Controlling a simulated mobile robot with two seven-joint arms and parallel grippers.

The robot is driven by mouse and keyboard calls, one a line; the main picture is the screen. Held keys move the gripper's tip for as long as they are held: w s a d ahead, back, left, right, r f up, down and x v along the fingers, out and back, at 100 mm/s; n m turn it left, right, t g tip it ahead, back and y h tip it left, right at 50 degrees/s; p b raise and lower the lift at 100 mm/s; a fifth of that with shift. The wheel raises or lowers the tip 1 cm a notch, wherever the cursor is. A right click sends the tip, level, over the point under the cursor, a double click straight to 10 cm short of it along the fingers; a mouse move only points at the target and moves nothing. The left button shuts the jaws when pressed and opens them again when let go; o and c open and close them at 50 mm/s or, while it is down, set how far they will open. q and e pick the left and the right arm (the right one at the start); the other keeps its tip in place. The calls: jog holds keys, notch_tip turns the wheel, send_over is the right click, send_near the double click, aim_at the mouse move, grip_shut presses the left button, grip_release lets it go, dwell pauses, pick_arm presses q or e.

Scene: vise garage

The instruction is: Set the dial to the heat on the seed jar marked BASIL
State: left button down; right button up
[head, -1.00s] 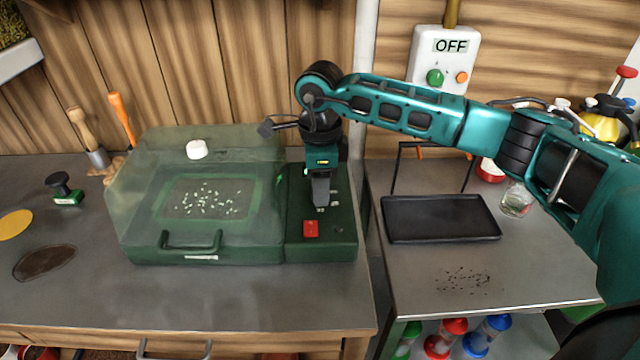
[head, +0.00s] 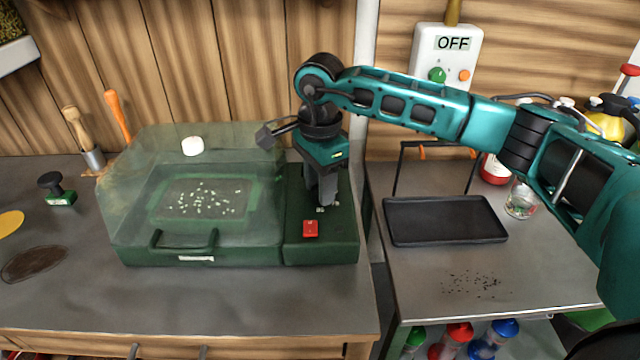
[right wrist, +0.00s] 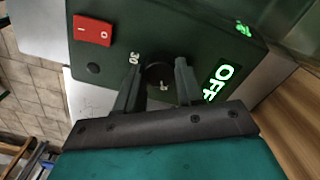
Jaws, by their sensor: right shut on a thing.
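My right gripper (head: 321,201) points down onto the dark green control box (head: 343,243) at the propagator's right side. In the right wrist view its two fingers (right wrist: 158,84) are shut on a dark round dial (right wrist: 158,73). A white "30" (right wrist: 135,57) is printed beside the dial, and a lit green display reads OFF (right wrist: 222,82). The dial is mostly hidden by the gripper in the head view. A glass jar (head: 520,201) with a pale label stands on the right metal table; its label cannot be read. My left gripper is not in view.
The propagator's clear lid (head: 135,205) covers a seed tray, with a white knob on top. A red rocker switch (head: 311,228) sits in front of the dial. A black tray (head: 440,238) lies on the metal table. A wall box (head: 445,60) reads OFF.

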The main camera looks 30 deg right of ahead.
dwell(0.3)
jog(key=o, duration=1)
jog(key=shift+o, duration=0.2)
notch_tip(320, 180, up, 13)
jog(key=shift+s, duration=0.1)
